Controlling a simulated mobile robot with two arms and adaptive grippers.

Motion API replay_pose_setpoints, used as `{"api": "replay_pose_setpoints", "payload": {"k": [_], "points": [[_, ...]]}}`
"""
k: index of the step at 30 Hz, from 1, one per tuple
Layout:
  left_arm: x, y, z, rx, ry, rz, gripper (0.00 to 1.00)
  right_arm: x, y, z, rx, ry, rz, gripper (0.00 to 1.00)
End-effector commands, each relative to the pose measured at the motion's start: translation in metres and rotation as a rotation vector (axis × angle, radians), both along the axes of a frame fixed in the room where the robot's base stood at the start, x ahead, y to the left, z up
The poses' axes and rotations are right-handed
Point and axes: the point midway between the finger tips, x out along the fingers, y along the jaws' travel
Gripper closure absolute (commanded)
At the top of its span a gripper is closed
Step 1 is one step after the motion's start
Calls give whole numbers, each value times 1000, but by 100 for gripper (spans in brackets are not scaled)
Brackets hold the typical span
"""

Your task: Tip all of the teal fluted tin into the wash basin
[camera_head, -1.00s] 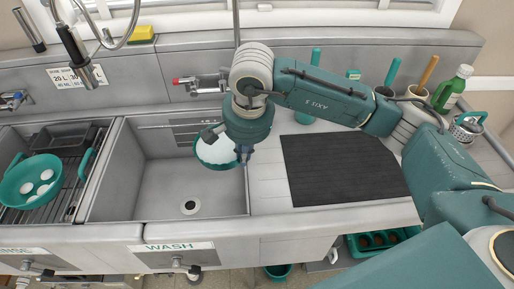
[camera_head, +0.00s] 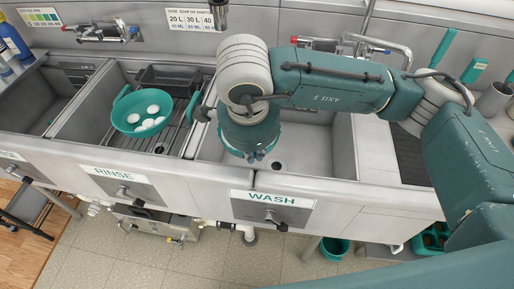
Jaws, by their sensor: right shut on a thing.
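The wash basin (camera_head: 318,150) is the grey sink above the WASH label, with its drain (camera_head: 277,165) showing. My right gripper (camera_head: 257,155) hangs over the left part of this basin, pointing down. It is shut on the teal fluted tin (camera_head: 233,151), of which only a bit of teal edge shows beside the gripper. The rest of the tin, its contents and its tilt are hidden behind my gripper and wrist. My left gripper is out of view.
The rinse basin (camera_head: 178,150) on the left has a rack with a teal colander (camera_head: 131,124) holding several white, egg-like things. A divider separates it from the wash basin. Taps (camera_head: 320,44) stand behind. A dark ribbed mat (camera_head: 411,158) lies right of the wash basin.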

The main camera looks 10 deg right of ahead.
Motion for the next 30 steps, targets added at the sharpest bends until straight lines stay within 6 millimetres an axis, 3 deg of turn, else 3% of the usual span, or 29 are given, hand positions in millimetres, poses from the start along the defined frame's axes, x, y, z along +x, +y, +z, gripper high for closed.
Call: {"api": "replay_pose_setpoints", "payload": {"k": [8, 17, 22, 30], "points": [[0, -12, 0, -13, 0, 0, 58, 0, 0, 0, 0, 0, 0, 100], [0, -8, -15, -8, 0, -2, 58, 1, 0, -3, 2, 2, -3, 100], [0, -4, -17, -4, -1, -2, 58, 7, -12, 10, 95, 47, -8, 100], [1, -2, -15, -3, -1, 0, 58, 5, -10, 11, 92, 49, -1, 100]]}}
